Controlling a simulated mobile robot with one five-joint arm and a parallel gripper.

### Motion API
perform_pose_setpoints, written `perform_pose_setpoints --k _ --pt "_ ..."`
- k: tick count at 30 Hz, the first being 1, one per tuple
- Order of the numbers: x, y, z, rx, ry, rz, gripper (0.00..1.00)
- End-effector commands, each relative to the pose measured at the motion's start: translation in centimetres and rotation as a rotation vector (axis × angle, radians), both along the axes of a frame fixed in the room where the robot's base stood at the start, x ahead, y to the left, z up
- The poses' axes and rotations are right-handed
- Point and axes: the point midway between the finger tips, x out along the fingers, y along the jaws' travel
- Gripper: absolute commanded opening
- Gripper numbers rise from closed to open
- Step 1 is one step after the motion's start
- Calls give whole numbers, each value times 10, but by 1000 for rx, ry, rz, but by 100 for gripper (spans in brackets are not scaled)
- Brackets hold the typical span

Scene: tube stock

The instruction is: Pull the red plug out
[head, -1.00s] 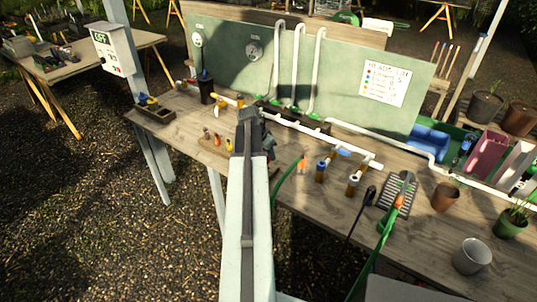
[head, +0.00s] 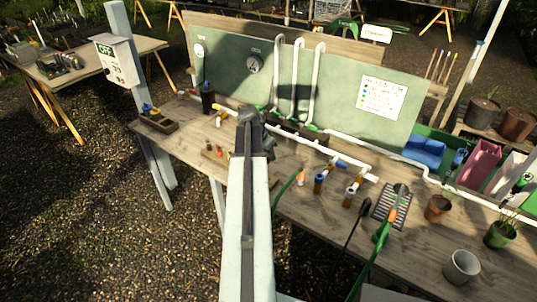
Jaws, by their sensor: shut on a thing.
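My gripper (head: 254,120) is in the middle of the head view, at the end of my outstretched arm, over the workbench (head: 290,205) by the white pipe run (head: 318,146). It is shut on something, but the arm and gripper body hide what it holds. I cannot make out a red plug for certain. Small coloured plugs (head: 219,151) stand on a wooden block left of my arm, partly covered by it. A dark red bit shows at the left pipe end (head: 181,93), too small to identify.
The green panel (head: 225,70) with gauges and upright white pipes stands close behind my gripper.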

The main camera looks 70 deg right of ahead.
Motion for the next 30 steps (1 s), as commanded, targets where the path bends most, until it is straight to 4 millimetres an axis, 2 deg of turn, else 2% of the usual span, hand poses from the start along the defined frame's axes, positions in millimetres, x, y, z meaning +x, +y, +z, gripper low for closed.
perform_pose_setpoints --k 1,15,30 --pt "0 0 6 0 0 0 0" --pt "0 0 33 0 0 0 0" --pt "0 0 32 0 0 0 0"
